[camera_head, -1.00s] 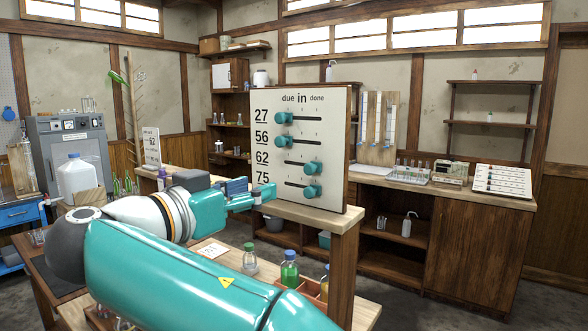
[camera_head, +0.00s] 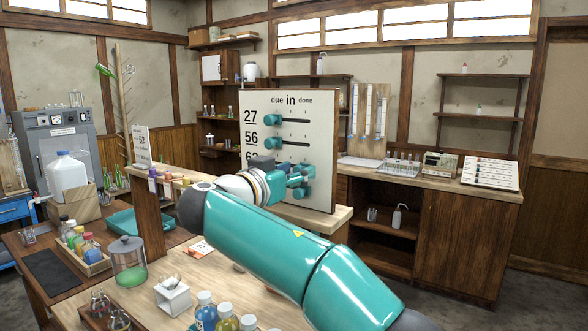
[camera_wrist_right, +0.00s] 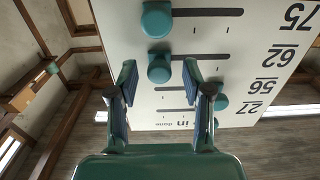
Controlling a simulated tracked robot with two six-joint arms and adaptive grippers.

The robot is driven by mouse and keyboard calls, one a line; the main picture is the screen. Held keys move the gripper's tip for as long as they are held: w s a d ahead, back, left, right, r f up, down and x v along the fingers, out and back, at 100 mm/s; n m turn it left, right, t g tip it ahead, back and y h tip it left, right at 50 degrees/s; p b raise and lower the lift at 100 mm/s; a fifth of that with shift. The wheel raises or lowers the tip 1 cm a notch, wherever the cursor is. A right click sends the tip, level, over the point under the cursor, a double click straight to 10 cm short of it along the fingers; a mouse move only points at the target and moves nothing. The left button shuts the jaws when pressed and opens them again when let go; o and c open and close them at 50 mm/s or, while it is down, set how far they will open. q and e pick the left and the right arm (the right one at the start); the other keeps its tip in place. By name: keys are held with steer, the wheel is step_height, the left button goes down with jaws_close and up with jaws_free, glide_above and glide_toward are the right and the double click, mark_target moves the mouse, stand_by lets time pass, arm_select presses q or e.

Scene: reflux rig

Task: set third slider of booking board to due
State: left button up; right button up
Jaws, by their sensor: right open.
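The white booking board (camera_head: 320,110) stands upright on a wooden counter, with rows 27, 56, 62 and 75 and columns due, in and done. The first knob (camera_head: 268,119) and second knob (camera_head: 273,143) are at the due end. The third slider's teal knob (camera_head: 303,170), in row 62, is toward the done end, as is the fourth knob (camera_head: 301,192). My right gripper (camera_head: 298,181) is open in front of the board. In the upside-down wrist view its fingers (camera_wrist_right: 158,66) straddle the third knob (camera_wrist_right: 159,74); contact cannot be told. My left gripper is out of view.
The fourth knob (camera_wrist_right: 155,20) is close beside the fingers. The counter (camera_head: 340,219) runs below the board.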

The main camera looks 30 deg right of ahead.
steer(key=shift+d, duration=0.1)
jaws_close()
stand_by(0.3)
